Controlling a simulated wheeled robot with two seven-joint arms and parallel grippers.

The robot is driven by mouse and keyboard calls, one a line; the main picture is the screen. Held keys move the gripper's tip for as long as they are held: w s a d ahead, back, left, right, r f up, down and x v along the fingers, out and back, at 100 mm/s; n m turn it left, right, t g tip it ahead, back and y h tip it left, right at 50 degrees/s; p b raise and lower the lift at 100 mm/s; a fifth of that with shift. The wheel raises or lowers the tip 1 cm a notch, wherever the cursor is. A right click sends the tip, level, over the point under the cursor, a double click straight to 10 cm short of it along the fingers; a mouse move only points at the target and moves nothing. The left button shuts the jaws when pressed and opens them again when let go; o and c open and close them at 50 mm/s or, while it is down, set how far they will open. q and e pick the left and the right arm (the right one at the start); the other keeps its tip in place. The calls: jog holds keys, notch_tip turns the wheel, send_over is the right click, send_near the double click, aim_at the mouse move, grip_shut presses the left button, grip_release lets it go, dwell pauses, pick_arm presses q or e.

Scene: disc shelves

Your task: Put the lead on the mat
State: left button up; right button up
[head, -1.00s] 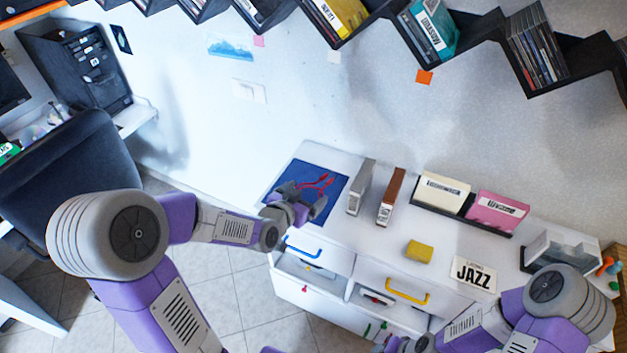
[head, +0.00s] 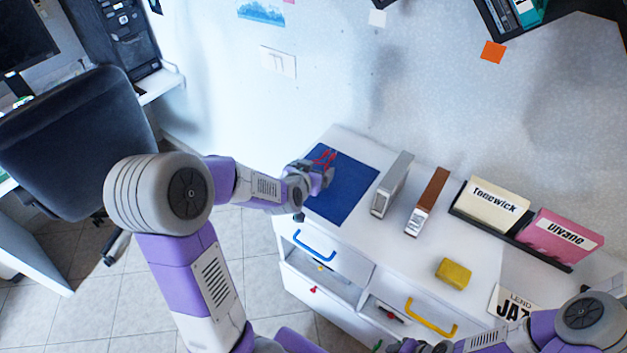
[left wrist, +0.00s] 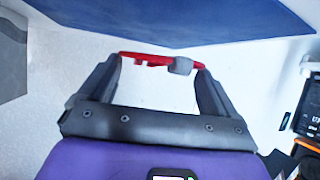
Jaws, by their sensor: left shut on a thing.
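The red lead (head: 325,158) is in my left gripper (head: 322,171), which is shut on it. In the head view they show over the left part of the blue mat (head: 350,189); I cannot tell whether the lead touches it. In the left wrist view the lead (left wrist: 150,58) runs across between the two fingers, with a grey piece on it. The mat (left wrist: 190,22) lies beyond the fingertips there. My right gripper (head: 418,346) shows only in part at the bottom edge, and its jaws cannot be made out.
On the white cabinet top, a grey case (head: 393,184) and a brown case (head: 428,200) stand right of the mat. A rack holds cream (head: 494,204) and pink (head: 560,238) cases. A yellow block (head: 453,273) lies near the front. An office chair (head: 75,140) stands left.

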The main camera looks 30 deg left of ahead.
pick_arm(q)
notch_tip(320, 180, down, 3)
jog(key=shift+f+b, duration=0.1)
jog(key=shift+b, duration=0.4)
jog(key=shift+f, duration=0.15)
jog(key=o, duration=0.8)
jog(key=shift+c, duration=0.2)
